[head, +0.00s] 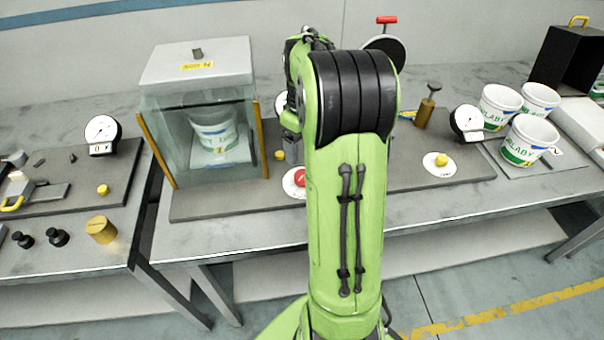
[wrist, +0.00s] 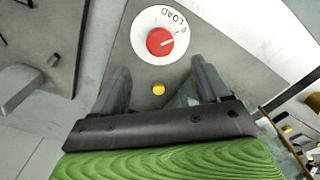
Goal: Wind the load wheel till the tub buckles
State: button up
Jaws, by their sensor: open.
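A white tub with a green and blue print (head: 213,132) stands upright inside the clear-walled box (head: 160,115). A red knob on a white disc marked LOAD shows between my fingertips in the wrist view (wrist: 160,41); a red knob on a white disc, partly hidden by my arm, also shows in the head view (head: 299,178). A dark wheel with a red handle (head: 386,46) stands behind my arm, partly hidden. My gripper (wrist: 160,66) is open and empty, with its fingers apart and short of the LOAD knob.
A small yellow knob (wrist: 158,88) lies between my fingers. Dial gauges stand left (head: 101,132) and right (head: 467,120). Several loose tubs (head: 528,140) stand at the right. A brass plunger (head: 425,110) and another yellow knob (head: 441,160) are on the grey plate.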

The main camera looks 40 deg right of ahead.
aim_at(303, 178)
notch_tip(303, 178, down, 10)
jog(key=shift+r+b, duration=0.1)
jog(key=shift+b, duration=0.95)
jog(key=c, duration=1)
jog(key=shift+c, duration=0.2)
